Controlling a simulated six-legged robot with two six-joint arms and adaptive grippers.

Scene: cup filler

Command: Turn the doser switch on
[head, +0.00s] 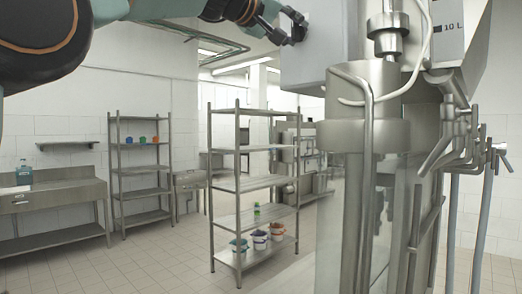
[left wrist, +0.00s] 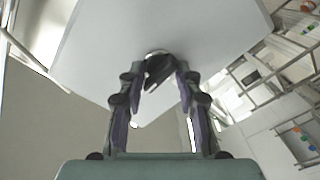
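The doser is a grey metal box (head: 320,50) at the top centre-right of the head view. Its pale face (left wrist: 210,40) fills the upper part of the left wrist view. A dark switch with a shiny round collar (left wrist: 155,66) sits on that face. My left gripper (head: 296,28) reaches in from the upper left, close to the box. In the left wrist view, its two fingers (left wrist: 157,85) stand apart on either side of the switch. I cannot tell whether they touch it. My right gripper is not in view.
A steel cylinder and pipes (head: 362,130) stand below and right of the box. Lever valves (head: 460,140) are at the far right. Metal shelves (head: 255,185) with small buckets and a steel table (head: 50,200) stand further back. The tiled floor between is clear.

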